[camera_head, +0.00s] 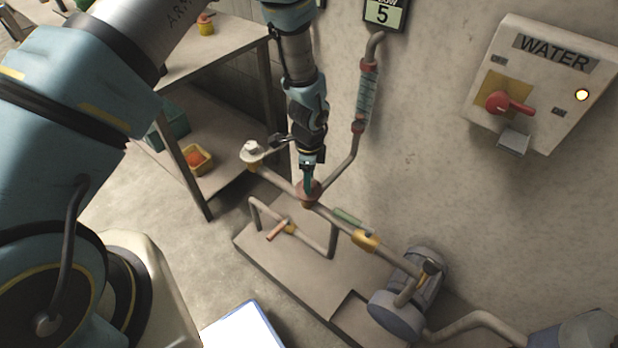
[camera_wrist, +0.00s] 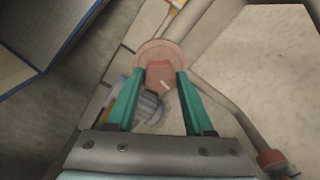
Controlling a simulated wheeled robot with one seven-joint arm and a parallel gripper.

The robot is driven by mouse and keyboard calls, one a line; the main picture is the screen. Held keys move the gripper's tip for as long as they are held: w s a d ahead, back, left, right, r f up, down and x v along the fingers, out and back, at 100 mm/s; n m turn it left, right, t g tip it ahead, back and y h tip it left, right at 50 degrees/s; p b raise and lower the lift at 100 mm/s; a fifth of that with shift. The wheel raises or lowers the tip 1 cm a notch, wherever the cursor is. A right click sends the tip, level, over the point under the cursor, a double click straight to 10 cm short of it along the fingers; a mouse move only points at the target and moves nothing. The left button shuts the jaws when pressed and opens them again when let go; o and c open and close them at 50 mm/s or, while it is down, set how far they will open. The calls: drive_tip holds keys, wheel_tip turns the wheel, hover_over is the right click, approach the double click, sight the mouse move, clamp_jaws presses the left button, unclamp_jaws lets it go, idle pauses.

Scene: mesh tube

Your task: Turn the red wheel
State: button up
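The red wheel (camera_head: 315,186) is a small faded red disc on the pipe junction in the head view, partly hidden by my fingers. In the wrist view the wheel (camera_wrist: 146,49) is a round pale red disc at the upper middle, with a darker red block at its centre. My gripper (camera_head: 307,188) points down at the wheel from above. In the wrist view my gripper (camera_wrist: 160,75) has its two green fingers apart, one on each side of the central block. I cannot tell whether the fingertips touch it.
Pipes with a yellow fitting (camera_head: 365,241) run towards a grey pump (camera_head: 398,310). A vertical pipe with a gauge tube (camera_head: 367,95) stands right of my gripper. A WATER box (camera_head: 545,85) with a red knob (camera_head: 498,102) hangs on the wall. A metal table (camera_head: 215,60) stands left.

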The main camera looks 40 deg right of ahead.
clamp_jaws()
idle(0.4)
drive_tip(key=n+b, duration=0.2)
drive_tip(key=n, duration=0.1)
drive_tip(key=shift+f, duration=0.15)
drive_tip(key=n+b, duration=0.3)
drive_tip(key=n, duration=0.2)
drive_tip(key=n+b, duration=0.2)
drive_tip(key=n, duration=0.5)
drive_tip(key=n+b, duration=0.1)
drive_tip(key=n, duration=0.1)
drive_tip(key=shift+r+n, duration=0.2)
drive_tip(key=shift+n, duration=0.1)
